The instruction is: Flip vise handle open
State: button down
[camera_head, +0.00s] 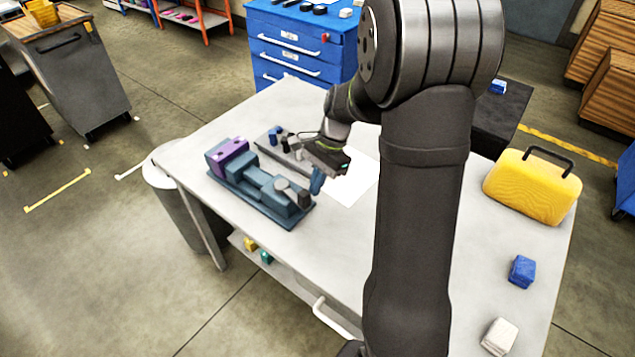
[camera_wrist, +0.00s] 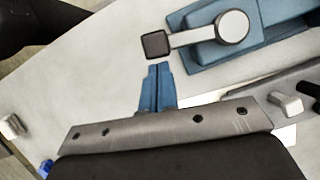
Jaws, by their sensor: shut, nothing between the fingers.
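The blue vise (camera_head: 258,180) with a purple block at its far left end lies on the table. It also shows at the top right of the wrist view (camera_wrist: 277,38). Its handle (camera_wrist: 195,36) is a pale bar running from a round grey pivot (camera_wrist: 232,27) to a black square knob (camera_wrist: 155,44). My gripper (camera_wrist: 158,68) has blue fingers that are shut and empty. The fingertips are right beside the knob; I cannot tell whether they touch it. In the head view my gripper (camera_head: 316,191) is at the vise's right end.
A grey tray (camera_head: 268,143) with small parts lies behind the vise, and a white sheet (camera_head: 362,182) lies to its right. A yellow case (camera_head: 532,188), a blue block (camera_head: 522,271) and a white block (camera_head: 499,336) are on the right of the table (camera_head: 215,122).

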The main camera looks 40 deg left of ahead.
aim_at(305, 196)
jog(key=shift+s, duration=0.15)
jog(key=shift+s+d+m, duration=0.1)
jog(key=shift+s+m, duration=0.1)
jog(key=shift+m, duration=0.2)
jog(key=shift+s, duration=0.1)
jog(key=shift+s+m+y, duration=0.4)
jog(key=shift+s+m, duration=0.1)
jog(key=shift+m, duration=0.1)
jog(key=shift+s+m+t+y, duration=0.3)
jog(key=shift+s+m+y, duration=0.1)
jog(key=shift+s+m, duration=0.75)
jog(key=s+a+m+t+y, duration=0.2)
jog(key=s+a+m, duration=0.5)
jog(key=m, duration=0.2)
jog(key=shift+s+t, duration=0.25)
jog(key=shift+t, duration=0.15)
